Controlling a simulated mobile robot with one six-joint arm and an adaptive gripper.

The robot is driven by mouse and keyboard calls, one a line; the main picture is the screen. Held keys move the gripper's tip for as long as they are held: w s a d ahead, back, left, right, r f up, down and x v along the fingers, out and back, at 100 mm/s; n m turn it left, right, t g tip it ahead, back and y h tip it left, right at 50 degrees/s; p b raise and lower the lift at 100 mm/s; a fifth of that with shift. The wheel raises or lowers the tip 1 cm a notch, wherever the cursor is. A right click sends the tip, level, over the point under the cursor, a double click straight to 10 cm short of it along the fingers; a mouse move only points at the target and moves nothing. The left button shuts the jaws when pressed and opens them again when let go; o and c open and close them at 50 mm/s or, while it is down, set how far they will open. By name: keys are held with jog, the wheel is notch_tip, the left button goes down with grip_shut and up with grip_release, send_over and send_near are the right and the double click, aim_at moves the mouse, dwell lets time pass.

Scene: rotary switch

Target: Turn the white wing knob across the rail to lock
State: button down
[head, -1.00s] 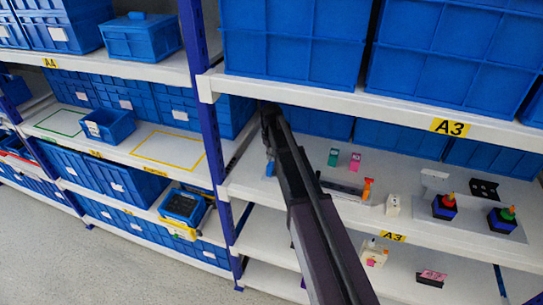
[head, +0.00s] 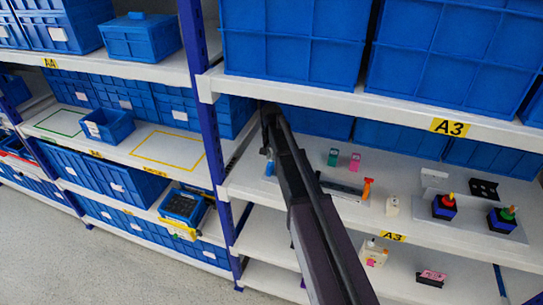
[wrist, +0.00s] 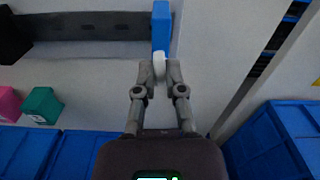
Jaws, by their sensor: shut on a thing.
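The white wing knob (wrist: 159,66) shows in the wrist view between my fingertips, beside the near end of a blue block. My gripper (wrist: 160,78) is shut on it, one finger on each side. The visible part of the knob looks longer up and down the picture, but the fingers hide some of it. The blue block (wrist: 161,25) stands at the right end of the dark grey rail (wrist: 95,48), which runs left to right. In the head view my gripper (head: 268,150) is above the blue block (head: 269,169), and I cannot make out the knob. The rail (head: 340,188) lies to the right.
A green block (head: 333,157) and a pink block (head: 355,162) stand behind the rail. An orange piece (head: 367,189) is at its other end, with a white block (head: 392,206) nearby. A blue upright (head: 212,135) stands close left. Blue bins (wrist: 290,140) line the back.

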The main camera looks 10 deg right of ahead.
jog(key=shift+s+m, duration=0.1)
jog(key=shift+m, duration=0.5)
jog(key=c, duration=0.7)
grip_release()
jog(key=shift+n, duration=0.5)
